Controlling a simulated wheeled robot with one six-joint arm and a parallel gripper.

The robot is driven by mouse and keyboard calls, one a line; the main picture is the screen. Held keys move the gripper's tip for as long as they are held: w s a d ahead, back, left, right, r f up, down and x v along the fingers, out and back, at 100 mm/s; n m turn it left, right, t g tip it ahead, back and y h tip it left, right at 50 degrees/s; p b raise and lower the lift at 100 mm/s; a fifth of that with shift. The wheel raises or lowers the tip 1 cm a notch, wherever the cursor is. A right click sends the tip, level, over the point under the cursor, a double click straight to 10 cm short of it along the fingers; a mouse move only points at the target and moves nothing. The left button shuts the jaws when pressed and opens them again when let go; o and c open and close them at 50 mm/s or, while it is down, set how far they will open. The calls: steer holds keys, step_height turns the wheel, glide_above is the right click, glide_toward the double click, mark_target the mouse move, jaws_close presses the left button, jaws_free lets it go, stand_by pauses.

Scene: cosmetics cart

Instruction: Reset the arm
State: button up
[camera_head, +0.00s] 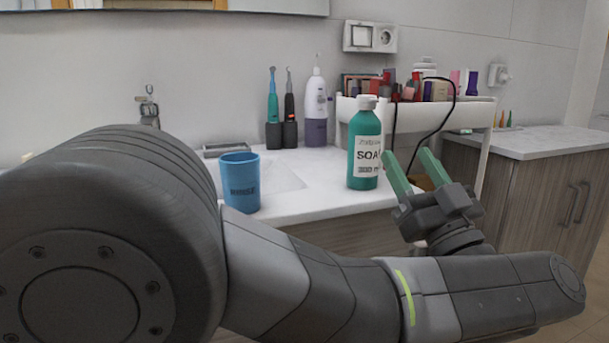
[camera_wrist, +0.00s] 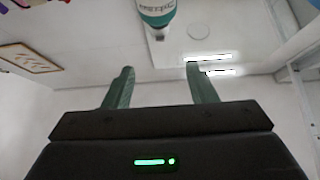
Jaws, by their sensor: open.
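My gripper (camera_head: 408,166) is open and empty, its two green fingers pointing up and to the left, just right of the green soap bottle (camera_head: 365,150) in the head view. The bottle stands upright on the white counter near its front edge, with a white cap and a white label. In the wrist view my gripper (camera_wrist: 160,82) shows both fingers apart with nothing between them. The bottle (camera_wrist: 156,12) is partly cut off at the top of that view, beyond the fingertips. My arm covers much of the lower head view.
A blue cup (camera_head: 240,183) stands on the counter (camera_head: 310,195) beside the sink. Electric toothbrushes (camera_head: 280,110) and a white-purple dispenser (camera_head: 316,108) stand at the back. A white cart (camera_head: 478,112) with several cosmetics is behind the gripper. A cabinet (camera_head: 550,190) is at right.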

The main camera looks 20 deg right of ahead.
mark_target(375, 100)
steer(key=b+x, duration=0.1)
steer(key=x, duration=1.3)
steer(key=a+p+v, duration=0.1)
steer(key=v, duration=1.3)
steer(key=x, duration=0.4)
steer(key=b+x, duration=0.1)
steer(key=x, duration=0.9)
steer(key=shift+d+r, duration=0.15)
steer(key=shift+d, duration=0.3)
steer(key=shift+w+r+g, duration=0.1)
steer(key=shift+r+g, duration=0.2)
steer(key=shift+g, duration=0.45)
steer(key=shift+r+g, duration=0.25)
steer(key=shift+g, duration=0.5)
steer(key=g+p, duration=0.1)
steer(key=p, duration=0.1)
steer(key=r+g+p, duration=0.1)
steer(key=shift+w+r+g+p, duration=0.15)
steer(key=shift+w+g+p, duration=0.1)
steer(key=shift+g+p, duration=0.15)
steer(key=g+p, duration=0.1)
steer(key=p, duration=0.2)
steer(key=g+p, duration=0.1)
steer(key=p, duration=0.1)
steer(key=shift+w+r+h+p, duration=0.3)
steer(key=shift+p, duration=0.1)
